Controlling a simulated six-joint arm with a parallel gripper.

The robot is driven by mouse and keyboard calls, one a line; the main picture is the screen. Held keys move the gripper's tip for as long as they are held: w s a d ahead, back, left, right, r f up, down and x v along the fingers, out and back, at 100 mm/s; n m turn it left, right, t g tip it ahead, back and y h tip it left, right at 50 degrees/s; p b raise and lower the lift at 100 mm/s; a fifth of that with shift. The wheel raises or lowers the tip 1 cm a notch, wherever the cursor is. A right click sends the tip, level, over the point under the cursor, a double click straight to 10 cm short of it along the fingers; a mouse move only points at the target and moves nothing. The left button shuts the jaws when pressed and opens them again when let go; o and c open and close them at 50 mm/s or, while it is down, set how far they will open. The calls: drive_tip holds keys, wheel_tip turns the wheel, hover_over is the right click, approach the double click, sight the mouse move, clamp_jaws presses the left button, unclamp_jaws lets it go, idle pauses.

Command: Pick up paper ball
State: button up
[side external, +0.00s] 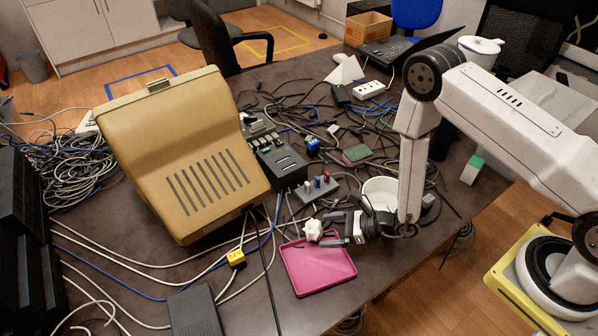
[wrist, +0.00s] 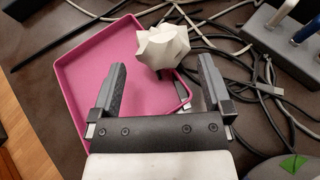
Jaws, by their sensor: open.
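The paper ball (side external: 313,230) is white and crumpled. In the side view it shows at the upper edge of the pink tray, just left of my gripper's fingers. In the wrist view the paper ball (wrist: 163,47) is ahead of the fingertips, over the tray's right part and edge. My gripper (side external: 331,232) is open and points left toward the ball. In the wrist view the gripper (wrist: 162,72) has its fingers spread with the ball centred just beyond the gap. I cannot tell whether a finger touches it.
The shallow pink tray (side external: 318,272) lies near the table's front edge. A grey block with coloured plugs (side external: 316,188) stands behind the ball. A white bowl (side external: 380,190) is behind my wrist. A large tan monitor (side external: 185,150) stands at left. Cables (side external: 150,268) cover much of the table.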

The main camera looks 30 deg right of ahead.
sight(322, 229)
drive_tip(key=shift+x, duration=2.35)
drive_tip(key=shift+w+r, duration=0.15)
drive_tip(key=c, duration=1.1)
drive_tip(key=shift+r, duration=0.2)
drive_tip(key=shift+r, duration=4.8)
